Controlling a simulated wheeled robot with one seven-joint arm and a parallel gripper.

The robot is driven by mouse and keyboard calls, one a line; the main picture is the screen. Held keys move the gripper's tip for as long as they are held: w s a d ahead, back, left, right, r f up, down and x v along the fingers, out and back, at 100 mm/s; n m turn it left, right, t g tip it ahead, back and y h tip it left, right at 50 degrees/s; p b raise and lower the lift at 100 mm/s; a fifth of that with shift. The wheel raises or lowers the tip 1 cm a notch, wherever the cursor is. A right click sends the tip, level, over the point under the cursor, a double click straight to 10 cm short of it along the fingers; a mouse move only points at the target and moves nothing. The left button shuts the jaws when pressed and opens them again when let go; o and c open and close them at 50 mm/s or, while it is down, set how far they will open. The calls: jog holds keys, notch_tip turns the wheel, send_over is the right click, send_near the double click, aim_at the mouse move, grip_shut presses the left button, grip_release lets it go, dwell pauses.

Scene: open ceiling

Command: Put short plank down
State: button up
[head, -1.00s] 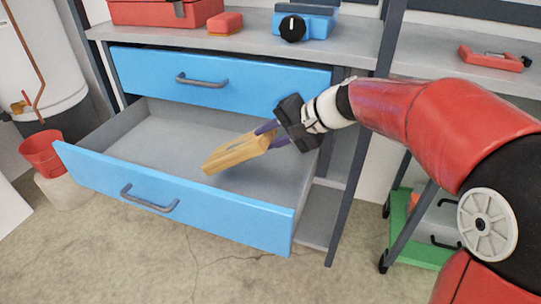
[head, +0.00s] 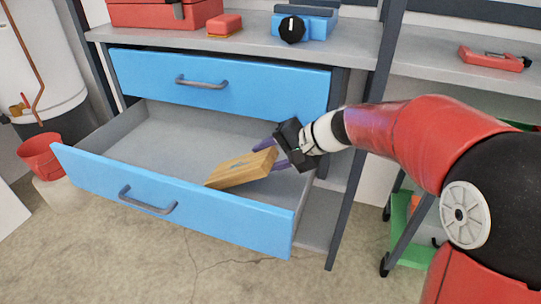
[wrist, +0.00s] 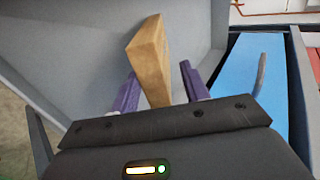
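The short plank (head: 243,169) is a light wooden block inside the open lower drawer (head: 150,130), near its front right. It seems to rest on the drawer floor, though its contact underneath is hidden. My gripper (head: 272,155) reaches in from the right, low over the drawer, with its purple fingers on either side of the plank's right end. In the wrist view the plank (wrist: 150,60) stands out between the spread fingers of my gripper (wrist: 160,90). A gap shows between the plank and the right finger, and the fingers look open around it.
The closed blue upper drawer (head: 220,85) sits just above the open one. The drawer's blue front panel (head: 180,205) and right wall are close to my gripper. The drawer's left and back are empty. A red bucket (head: 42,155) stands at left.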

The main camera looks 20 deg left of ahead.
jog(key=shift+r, duration=0.15)
jog(key=shift+d+r, duration=0.2)
jog(key=v, duration=1.2)
jog(key=s+d+f+t+h, duration=0.1)
jog(key=s+d+f+h, duration=0.1)
jog(key=s+d, duration=0.4)
jog(key=s+d+f+t+h, duration=0.2)
jog(key=s+d+f+h, duration=0.1)
jog(key=s+d+h, duration=0.2)
jog(key=s+d+f+n+t+h, duration=0.1)
jog(key=s+d+f+h, duration=0.1)
jog(key=s+d, duration=0.6)
jog(key=shift+s+d+f+h+p, duration=0.25)
jog(key=shift+d+h, duration=0.2)
jog(key=shift+h, duration=0.35)
